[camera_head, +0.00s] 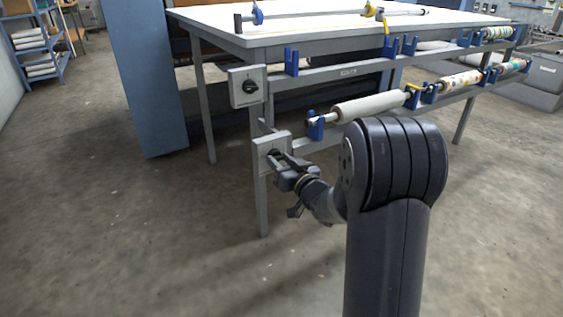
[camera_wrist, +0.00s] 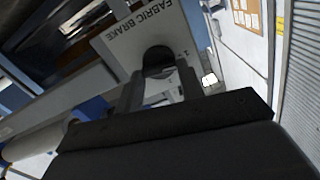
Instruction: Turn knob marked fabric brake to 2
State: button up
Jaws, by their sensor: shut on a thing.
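The fabric brake knob (camera_wrist: 158,62) is dark and round, on a pale plate (camera_wrist: 112,45) lettered FABRIC BRAKE in the wrist view. A small mark beside the knob is too small to read surely. In the head view the lower plate (camera_head: 264,146) is on the table's front left leg. My gripper (camera_head: 279,158) reaches it from the right, and its fingers close on the knob. In the wrist view my gripper (camera_wrist: 160,92) has a finger on each side of the knob. The knob's pointer and setting are hidden or unclear.
A second knob box (camera_head: 247,86) sits above on the same leg. A white roller (camera_head: 368,106) lies in blue brackets to the right, close to my arm. The white-topped table (camera_head: 310,22) stands behind. The floor (camera_head: 130,230) at the front left is clear.

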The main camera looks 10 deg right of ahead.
jog(key=shift+m+p, duration=0.3)
jog(key=m+p, duration=0.2)
jog(key=shift+r+m, duration=0.1)
jog(key=shift+m, duration=0.2)
jog(key=m+p, duration=0.3)
jog(key=m, duration=0.1)
jog(key=shift+d, duration=0.1)
jog(key=m+p, duration=0.1)
jog(key=m, duration=0.1)
jog(key=m+p, duration=0.1)
jog(key=m, duration=0.1)
jog(key=shift+f+m, duration=0.2)
jog(key=shift+m, duration=0.2)
jog(key=shift+f+m+p, duration=0.1)
jog(key=shift+m+p, duration=0.75)
jog(key=shift+m, duration=1.05)
jog(key=o, duration=1)
jog(key=shift+d, duration=0.1)
